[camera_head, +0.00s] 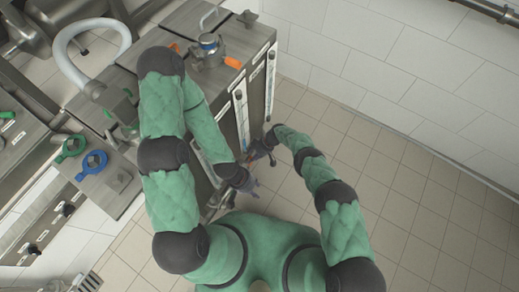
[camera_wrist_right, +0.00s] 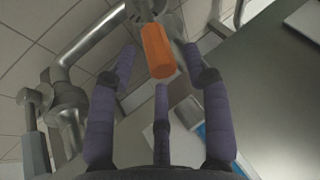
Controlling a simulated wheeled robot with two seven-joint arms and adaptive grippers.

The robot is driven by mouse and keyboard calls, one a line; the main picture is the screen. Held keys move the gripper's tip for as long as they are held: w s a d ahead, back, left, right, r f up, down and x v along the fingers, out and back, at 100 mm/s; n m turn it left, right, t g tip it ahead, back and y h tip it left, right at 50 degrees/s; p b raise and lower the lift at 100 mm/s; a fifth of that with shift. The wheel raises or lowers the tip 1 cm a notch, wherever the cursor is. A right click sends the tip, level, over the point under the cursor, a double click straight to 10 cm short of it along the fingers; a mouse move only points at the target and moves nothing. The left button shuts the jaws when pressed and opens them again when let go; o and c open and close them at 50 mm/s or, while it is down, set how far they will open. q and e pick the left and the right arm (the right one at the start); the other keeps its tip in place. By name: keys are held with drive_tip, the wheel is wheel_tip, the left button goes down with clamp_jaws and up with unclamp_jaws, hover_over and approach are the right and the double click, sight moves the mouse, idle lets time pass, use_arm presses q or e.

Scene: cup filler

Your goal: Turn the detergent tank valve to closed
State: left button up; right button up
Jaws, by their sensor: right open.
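The orange valve handle (camera_wrist_right: 157,50) shows at the top middle of the right wrist view, on a grey metal fitting. Three purple fingers of my right gripper (camera_wrist_right: 160,75) are spread open around the space just below and beside the handle. I cannot tell whether any finger touches it.
Metal pipes (camera_wrist_right: 88,45) run along the left of the right wrist view. Tiled floor (camera_head: 410,215) is clear at right.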

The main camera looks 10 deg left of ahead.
drive_tip(key=v, duration=1.1)
drive_tip(key=shift+r, duration=0.2)
